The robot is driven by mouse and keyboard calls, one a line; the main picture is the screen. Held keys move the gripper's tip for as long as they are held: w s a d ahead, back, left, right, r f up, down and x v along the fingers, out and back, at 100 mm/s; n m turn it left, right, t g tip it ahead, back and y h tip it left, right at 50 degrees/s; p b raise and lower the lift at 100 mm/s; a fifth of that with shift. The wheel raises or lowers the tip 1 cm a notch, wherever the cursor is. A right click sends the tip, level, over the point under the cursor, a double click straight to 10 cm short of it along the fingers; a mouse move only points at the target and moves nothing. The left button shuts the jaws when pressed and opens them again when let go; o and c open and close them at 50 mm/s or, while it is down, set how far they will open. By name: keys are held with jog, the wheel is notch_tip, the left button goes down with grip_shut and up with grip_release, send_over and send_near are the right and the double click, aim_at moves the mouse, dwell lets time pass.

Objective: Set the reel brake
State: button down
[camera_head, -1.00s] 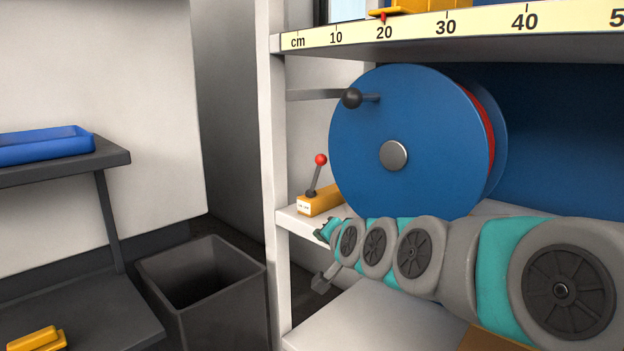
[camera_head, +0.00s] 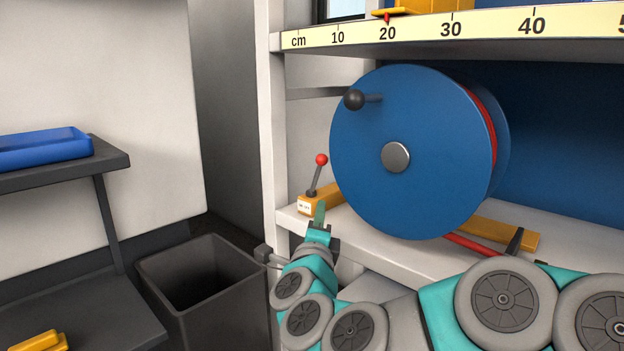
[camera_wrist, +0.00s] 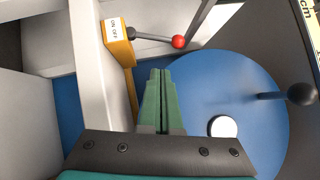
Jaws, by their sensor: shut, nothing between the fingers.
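The brake lever (camera_head: 315,175) is a dark rod with a red ball, standing tilted up from an orange block (camera_head: 306,204) with a white label, at the left of the shelf. In the wrist view the label on the block (camera_wrist: 118,36) reads ON OFF, and the red ball (camera_wrist: 179,42) lies beyond my fingertips. The blue reel (camera_head: 385,140) with red line stands to the right, with a grey hub and a black crank knob. My gripper (camera_head: 319,207) is shut and empty, its green fingers pointing up just in front of the block, below the lever. It also shows in the wrist view (camera_wrist: 161,72).
A white shelf post (camera_head: 272,150) stands left of the lever. A ruler-marked shelf (camera_head: 440,30) runs above the reel. A dark open bin (camera_head: 205,300) stands at lower left. The reel's crank knob (camera_head: 354,100) sticks out toward me.

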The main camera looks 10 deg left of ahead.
jog(key=shift+s+d+f+m+h, duration=0.25)
jog(key=shift+s+d+m+h, duration=0.15)
jog(key=shift+s+m+h, duration=0.4)
jog(key=shift+w, duration=0.35)
send_near(317, 172)
jog(key=w+d, duration=0.4)
jog(key=shift+d+f, duration=0.1)
jog(key=shift+d, duration=0.25)
jog(key=shift+w+a+r+p, duration=0.2)
jog(key=shift+w+a+r, duration=0.1)
jog(key=shift+w+a, duration=0.35)
jog(key=shift+w+a+r+p, duration=0.15)
jog(key=shift+w+a+r, duration=0.2)
jog(key=shift+w+a, duration=0.3)
jog(key=shift+r, duration=0.1)
jog(key=shift+w+a+r+p, duration=0.1)
jog(key=shift+r+p, duration=0.05)
jog(key=shift+p, duration=0.7)
